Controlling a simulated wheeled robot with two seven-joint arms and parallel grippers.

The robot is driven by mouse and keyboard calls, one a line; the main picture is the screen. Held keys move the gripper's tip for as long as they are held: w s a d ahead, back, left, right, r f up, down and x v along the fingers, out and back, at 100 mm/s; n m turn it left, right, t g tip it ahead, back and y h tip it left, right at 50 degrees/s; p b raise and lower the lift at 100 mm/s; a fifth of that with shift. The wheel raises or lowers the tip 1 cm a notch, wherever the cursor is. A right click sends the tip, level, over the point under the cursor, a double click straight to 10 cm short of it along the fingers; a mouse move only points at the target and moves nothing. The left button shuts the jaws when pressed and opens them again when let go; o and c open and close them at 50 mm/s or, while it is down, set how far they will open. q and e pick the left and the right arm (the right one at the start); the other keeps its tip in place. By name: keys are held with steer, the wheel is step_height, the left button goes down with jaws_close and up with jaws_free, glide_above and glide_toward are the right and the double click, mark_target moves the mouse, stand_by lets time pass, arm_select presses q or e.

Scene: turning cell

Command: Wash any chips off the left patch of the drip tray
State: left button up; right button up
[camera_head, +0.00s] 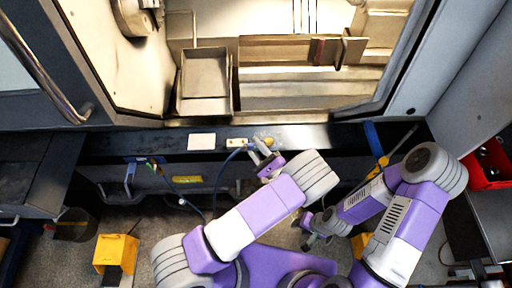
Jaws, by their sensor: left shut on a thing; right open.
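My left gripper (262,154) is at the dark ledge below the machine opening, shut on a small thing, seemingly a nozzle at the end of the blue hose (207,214). The fingers mostly hide it. My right gripper (311,232) is open and low, below and right of the left one. An open beige tray (232,98) stands inside the machine at left; a longer bright trough (300,103) lies right of it. I cannot tell which is the drip tray, and no chips are clearly visible.
A white square (201,141) and a small beige block (237,143) lie on the ledge. A red bin (486,180) stands at right, a yellow stand (115,252) at lower left. The machine's door frame (402,70) bounds the opening.

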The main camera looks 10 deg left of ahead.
arm_select(q)
steer(key=s+a+p, duration=0.1)
steer(key=s+a, duration=0.1)
steer(key=a, duration=0.7)
steer(key=shift+s+a+p, duration=0.2)
steer(key=shift+s+p, duration=0.1)
steer(key=shift+s, duration=0.1)
steer(key=shift+o, duration=0.9)
jaws_close()
